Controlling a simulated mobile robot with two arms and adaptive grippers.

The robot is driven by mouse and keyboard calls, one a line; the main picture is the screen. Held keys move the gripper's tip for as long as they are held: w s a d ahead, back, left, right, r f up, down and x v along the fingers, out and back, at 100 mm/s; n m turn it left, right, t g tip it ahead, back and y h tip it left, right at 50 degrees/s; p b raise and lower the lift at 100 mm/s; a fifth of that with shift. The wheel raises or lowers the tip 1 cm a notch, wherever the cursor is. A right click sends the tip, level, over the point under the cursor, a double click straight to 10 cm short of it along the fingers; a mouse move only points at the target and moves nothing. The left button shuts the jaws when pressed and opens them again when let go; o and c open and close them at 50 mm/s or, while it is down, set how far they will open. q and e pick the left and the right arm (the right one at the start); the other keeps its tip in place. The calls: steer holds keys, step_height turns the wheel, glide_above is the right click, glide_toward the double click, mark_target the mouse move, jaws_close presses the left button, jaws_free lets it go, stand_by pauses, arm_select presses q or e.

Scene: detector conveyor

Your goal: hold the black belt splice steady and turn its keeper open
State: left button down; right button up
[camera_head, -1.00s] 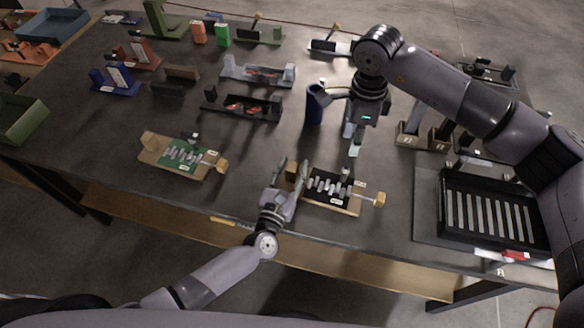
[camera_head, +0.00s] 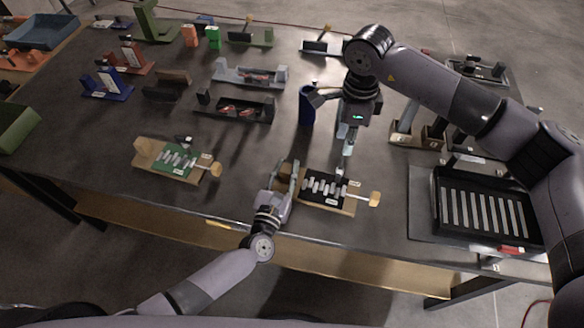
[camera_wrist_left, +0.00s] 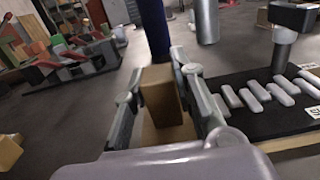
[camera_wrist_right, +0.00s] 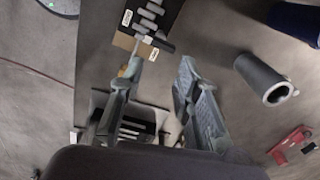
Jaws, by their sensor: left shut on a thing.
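The black belt splice (camera_head: 322,187) lies on a wooden board near the table's front edge, with several pale bars across it. A wooden block (camera_wrist_left: 161,96) stands at the board's left end. My left gripper (camera_head: 286,172) is shut on this block, one finger on each side; its grip also shows in the left wrist view (camera_wrist_left: 160,88). A grey post with a dark top (camera_wrist_left: 284,50), apparently the keeper, stands at the splice's far side. My right gripper (camera_head: 344,150) is open, pointing down close above the far side; its fingers are apart in the right wrist view (camera_wrist_right: 158,72). Contact with the keeper cannot be told.
A wooden knob (camera_head: 375,199) sticks out at the board's right end. A green splice (camera_head: 178,160) on a similar board lies to the left. A dark blue cylinder (camera_head: 306,106) stands behind. A black slotted tray (camera_head: 437,207) is at the right. Bare table separates the two splices.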

mark_target(341, 165)
step_height(341, 165, down, 10)
steer(key=m, duration=2)
steer(key=shift+r, duration=0.1)
steer(key=shift+c, duration=0.5)
jaws_close()
